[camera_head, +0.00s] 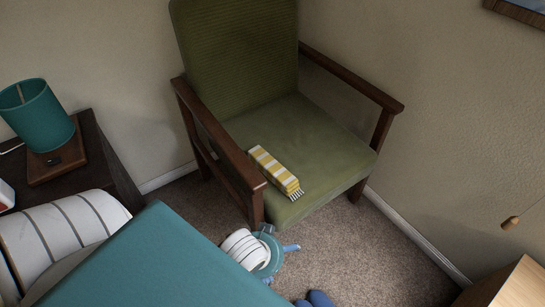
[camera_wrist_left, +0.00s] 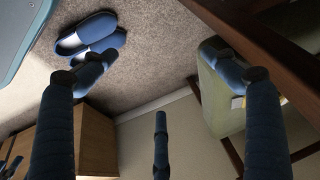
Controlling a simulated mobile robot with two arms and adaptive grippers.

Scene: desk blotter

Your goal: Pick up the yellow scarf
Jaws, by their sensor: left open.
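The yellow scarf (camera_head: 274,170), with white stripes and a pale fringe, lies folded on the green seat of the armchair (camera_head: 325,142), near its front left corner beside the wooden armrest. My left gripper (camera_head: 279,238) is open and empty, in front of the chair and apart from the scarf. In the left wrist view its blue fingers are spread with nothing between them. The chair seat (camera_wrist_left: 215,95) shows there behind the right finger. A small yellow patch beside that finger may be the scarf, mostly hidden. My right gripper is in neither view.
The chair's left armrest (camera_head: 222,140) stands beside the scarf. Blue slippers (camera_wrist_left: 92,38) lie on the carpet. A dark side table (camera_head: 95,160) with a teal lamp (camera_head: 36,115) stands at left. Light wooden furniture (camera_head: 515,285) is at lower right.

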